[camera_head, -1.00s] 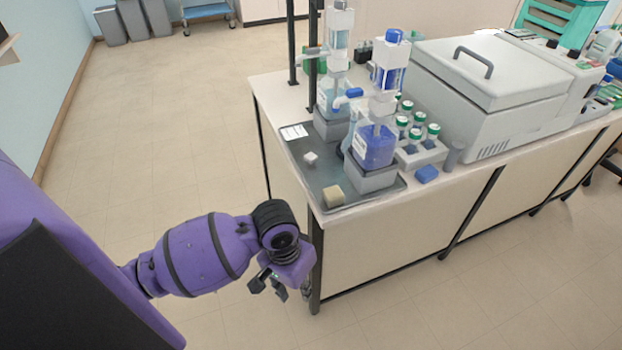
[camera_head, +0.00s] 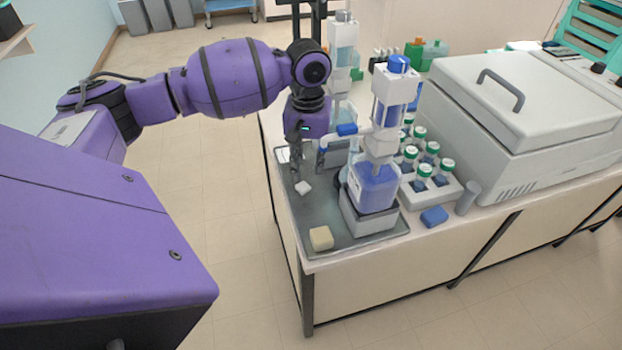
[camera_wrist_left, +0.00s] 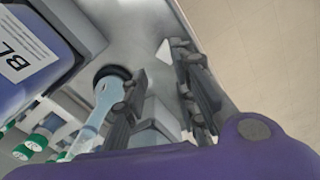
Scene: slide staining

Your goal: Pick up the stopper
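A small whitish piece (camera_head: 303,187), which may be the stopper, lies on the dark grey tray (camera_head: 287,201) near its left edge. A pale piece (camera_wrist_left: 164,52) shows beyond the fingertips in the left wrist view; it looks like the same one. My left gripper (camera_head: 308,164) points down above the tray, a little behind the small piece in the head view. Its two fingers (camera_wrist_left: 161,82) are apart, with nothing seen held between them. My right gripper is not in view.
A beige block (camera_head: 321,238) lies at the tray's front corner. A blue-filled bottle (camera_head: 374,187) with a dispenser stands on a grey base close right of the gripper. A rack of green-capped vials (camera_head: 440,190) and a large grey box (camera_head: 520,95) stand further right.

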